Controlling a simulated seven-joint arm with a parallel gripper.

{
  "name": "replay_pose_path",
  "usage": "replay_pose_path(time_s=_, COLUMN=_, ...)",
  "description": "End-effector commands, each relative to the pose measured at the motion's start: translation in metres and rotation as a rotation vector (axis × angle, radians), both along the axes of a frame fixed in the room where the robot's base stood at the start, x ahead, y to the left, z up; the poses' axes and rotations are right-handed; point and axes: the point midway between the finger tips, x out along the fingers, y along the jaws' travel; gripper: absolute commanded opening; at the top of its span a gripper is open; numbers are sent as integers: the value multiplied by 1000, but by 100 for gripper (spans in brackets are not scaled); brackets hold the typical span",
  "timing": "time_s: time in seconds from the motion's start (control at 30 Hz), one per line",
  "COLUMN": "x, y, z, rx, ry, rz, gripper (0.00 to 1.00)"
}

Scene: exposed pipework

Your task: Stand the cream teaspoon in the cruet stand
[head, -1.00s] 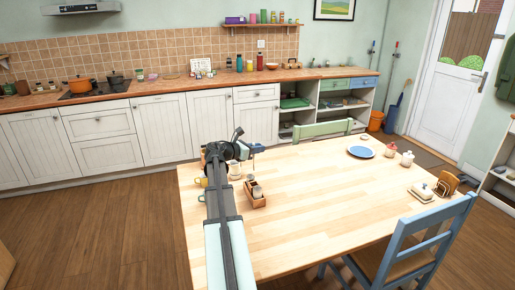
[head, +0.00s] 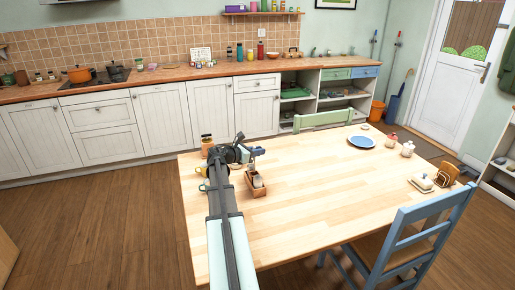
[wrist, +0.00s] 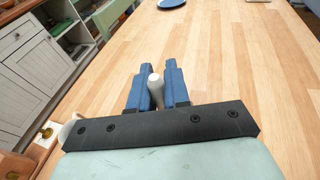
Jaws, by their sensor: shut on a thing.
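In the wrist view, my gripper (wrist: 160,88) has its two blue fingers closed on a pale, round-ended handle, the cream teaspoon (wrist: 156,90). The rest of the spoon is hidden behind the gripper's dark bar. In the head view, my gripper (head: 256,152) is above the table, just behind and above the cruet stand; the spoon is too small to make out there. The cruet stand (head: 257,192) is a small brown wooden caddy holding a pale, dark-topped shaker (head: 257,181). Part of a wooden edge, possibly the stand, shows at lower left in the wrist view.
A dark-lidded jar (head: 207,141) and a yellow mug (head: 202,171) stand left of my arm. A blue plate (head: 361,142), lidded pots (head: 407,149) and a butter dish (head: 424,182) are at right. The middle of the table is clear. Chairs stand around it.

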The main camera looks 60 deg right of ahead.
Motion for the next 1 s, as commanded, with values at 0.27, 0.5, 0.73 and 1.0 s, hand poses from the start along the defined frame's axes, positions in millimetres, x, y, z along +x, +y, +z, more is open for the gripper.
replay_pose_path(time_s=0.27, x=0, y=0, z=-18, rx=0, ry=1, rz=0, gripper=0)
replay_pose_path(time_s=0.5, x=0, y=0, z=-33, rx=-1, ry=0, rz=1, gripper=0)
replay_pose_path(time_s=0.73, x=0, y=0, z=-44, rx=0, ry=1, rz=1, gripper=0)
replay_pose_path(time_s=1.0, x=0, y=0, z=-48, rx=-1, ry=0, rz=1, gripper=0)
